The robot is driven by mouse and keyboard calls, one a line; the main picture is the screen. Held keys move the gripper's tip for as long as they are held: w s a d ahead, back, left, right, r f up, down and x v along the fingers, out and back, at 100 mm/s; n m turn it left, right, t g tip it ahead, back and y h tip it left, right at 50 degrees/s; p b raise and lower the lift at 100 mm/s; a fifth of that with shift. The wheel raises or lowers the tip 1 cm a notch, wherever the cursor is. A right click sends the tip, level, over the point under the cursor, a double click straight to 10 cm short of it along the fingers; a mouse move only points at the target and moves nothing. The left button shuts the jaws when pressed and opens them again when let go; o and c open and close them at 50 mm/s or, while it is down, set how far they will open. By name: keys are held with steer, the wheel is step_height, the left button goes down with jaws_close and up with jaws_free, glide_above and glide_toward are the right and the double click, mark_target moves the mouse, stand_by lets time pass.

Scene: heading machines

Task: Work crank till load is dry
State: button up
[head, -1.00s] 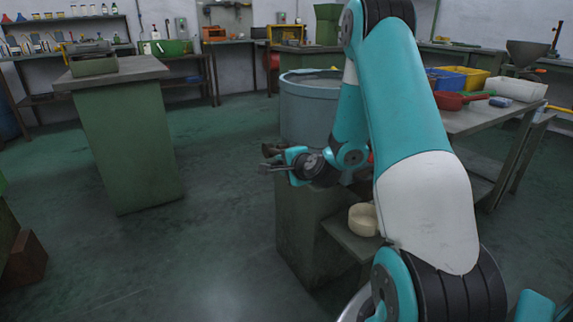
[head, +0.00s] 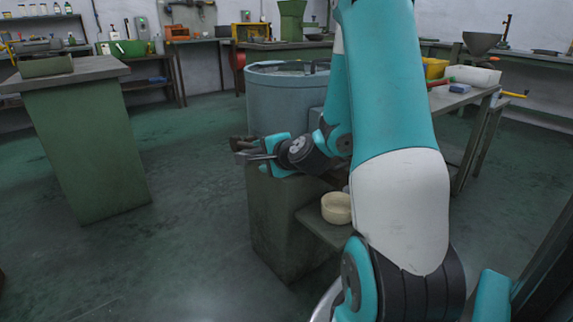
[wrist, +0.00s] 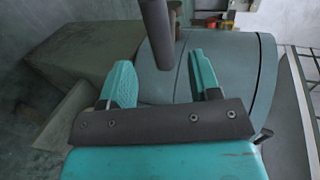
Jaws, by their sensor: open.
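A round blue-grey tub (head: 285,105) stands on a dark green pedestal (head: 285,225); it also shows in the wrist view (wrist: 250,60). I cannot see the load inside it. A dark, rod-like crank handle (wrist: 157,35) comes down from the top of the wrist view. It also shows as a brown grip at the tub's left side in the head view (head: 238,143). My gripper (wrist: 160,75) is open, its teal fingers to the left and right of the rod's lower end. I cannot tell whether either finger touches it.
A cream bowl (head: 336,207) sits on a low shelf (head: 312,221) in front of the tub, close to my arm. A green block-like bench (head: 90,160) stands at the left. A worktable (head: 465,98) is at the right. Open floor lies between bench and pedestal.

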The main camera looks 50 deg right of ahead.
steer(key=b+v, duration=1.1)
steer(key=b, duration=0.1)
steer(key=shift+f, duration=0.2)
steer(key=shift+a, duration=0.1)
stand_by(0.3)
